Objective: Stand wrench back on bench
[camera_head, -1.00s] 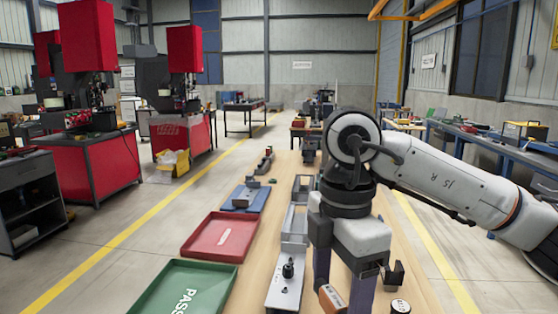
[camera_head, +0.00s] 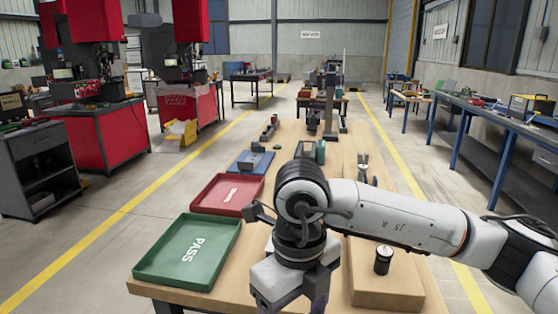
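A small silver, forked tool (camera_head: 362,168), possibly the wrench, stands on the right part of the wooden bench (camera_head: 340,145). It is too small to identify surely. My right arm reaches in from the right over the near end of the bench. My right gripper (camera_head: 290,288) hangs downward at the bottom of the view, right of the green tray and well nearer than the silver tool. Its fingertips are not clearly visible, so its opening and any held thing cannot be told. My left gripper is not in view.
A green PASS tray (camera_head: 146,272), a red tray (camera_head: 203,207) and a blue tray (camera_head: 238,168) line the bench's left side. A dark post (camera_head: 329,110) rises farther back.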

